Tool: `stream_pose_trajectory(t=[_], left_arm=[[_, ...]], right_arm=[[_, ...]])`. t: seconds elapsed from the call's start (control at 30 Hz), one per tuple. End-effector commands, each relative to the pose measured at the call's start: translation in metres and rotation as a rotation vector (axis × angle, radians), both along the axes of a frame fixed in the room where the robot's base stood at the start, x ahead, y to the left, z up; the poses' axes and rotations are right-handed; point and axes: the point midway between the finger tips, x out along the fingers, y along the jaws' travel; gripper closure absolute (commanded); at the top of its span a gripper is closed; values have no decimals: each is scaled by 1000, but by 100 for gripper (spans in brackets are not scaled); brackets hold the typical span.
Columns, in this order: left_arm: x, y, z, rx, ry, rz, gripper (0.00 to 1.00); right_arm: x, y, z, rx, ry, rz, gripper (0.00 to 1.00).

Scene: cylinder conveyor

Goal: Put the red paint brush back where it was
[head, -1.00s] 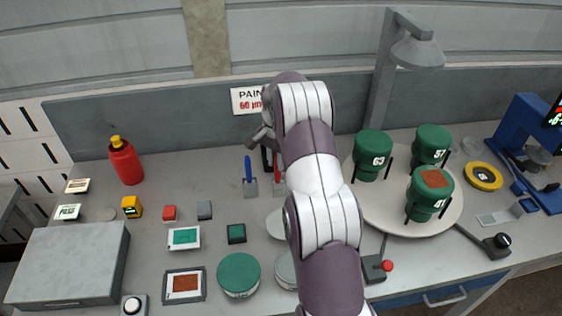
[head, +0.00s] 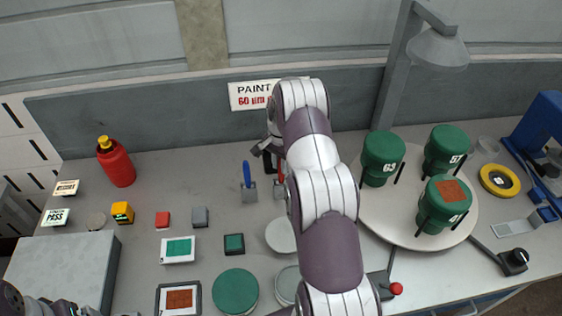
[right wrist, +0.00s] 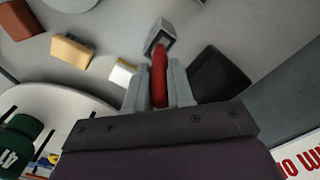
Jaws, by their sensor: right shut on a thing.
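The red paint brush (head: 281,173) shows in the head view only as a strip of red handle, partly hidden by my right arm. In the right wrist view its red handle (right wrist: 159,75) stands between the two grey fingers of my right gripper (right wrist: 158,90), which is shut on it. The handle's far end meets a small grey block (right wrist: 158,38); I cannot tell whether it sits in it or just above it. A blue-handled brush (head: 247,174) stands to the left in a similar grey block. Dark parts of my left arm show at the lower left corner; its fingers are not clear.
A round white turntable (head: 385,215) with green paint pots stands right of my arm. A lamp post (head: 397,75) rises behind it. A red bottle (head: 116,165) stands at the back left. A grey box (head: 62,265) and several small blocks lie at the left.

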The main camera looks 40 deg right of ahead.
Motion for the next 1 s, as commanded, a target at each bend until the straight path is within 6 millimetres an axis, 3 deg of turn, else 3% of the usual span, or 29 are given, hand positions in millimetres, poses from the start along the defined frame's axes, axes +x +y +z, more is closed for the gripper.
stream_pose_trajectory(t=[0.23, 0.27, 0.3, 0.33, 0.67, 0.73, 0.97, 1.0], left_arm=[[0, 0, -6, 0, 0, 0, 3], [0, 0, -5, 0, 1, 0, 3], [0, 0, -4, 0, 0, 0, 3], [0, 0, -4, 0, 0, 0, 3], [0, 0, 2, 0, 0, 0, 3], [0, 0, -8, 0, 0, 0, 3], [0, 0, -32, 0, 1, 0, 3], [-1, 0, -11, 0, 3, 0, 3]], right_arm=[[0, 0, -6, 0, 0, 0, 100], [0, 0, -5, 0, 0, 0, 71], [0, 0, -5, 0, 0, 0, 58], [0, 0, -4, 0, 0, 0, 52], [0, 0, 4, 0, 0, 0, 52], [1, -1, 8, -2, -4, 0, 52], [1, 0, 68, -3, -6, 0, 52], [0, 0, 92, -1, -2, 0, 52]])
